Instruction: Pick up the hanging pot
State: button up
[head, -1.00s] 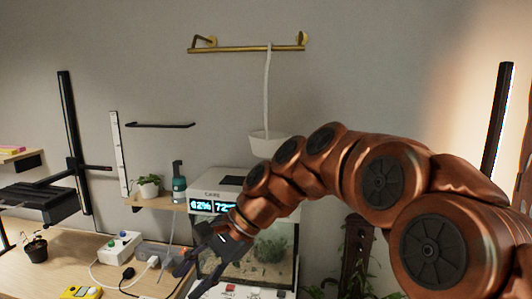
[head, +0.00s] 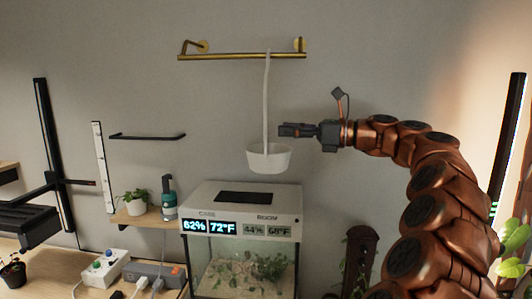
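The hanging pot (head: 269,158) is a small white bowl-like planter. It hangs upright on a long pale strap (head: 267,95) from a brass wall rail (head: 240,56). My gripper (head: 281,130) is at the end of my copper arm, level and pointing left. In the picture its fingertips are just right of the strap and a little above the pot's rim. I see no clear contact, and the depth between them is hard to judge. The fingers overlap in this view, so their gap does not show. The pot's inside is mostly hidden.
A terrarium with a white lid and display (head: 240,212) stands below the pot. Left are a small shelf (head: 146,218) with a potted plant (head: 134,202) and a bottle (head: 169,199), and a black wall bar (head: 148,136). The wall around the pot is clear.

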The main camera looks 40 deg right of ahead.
aim_at(265, 135)
jog(key=shift+p+x, duration=0.85)
jog(key=shift+x, duration=2.45)
jog(key=shift+f, duration=0.2)
grip_shut()
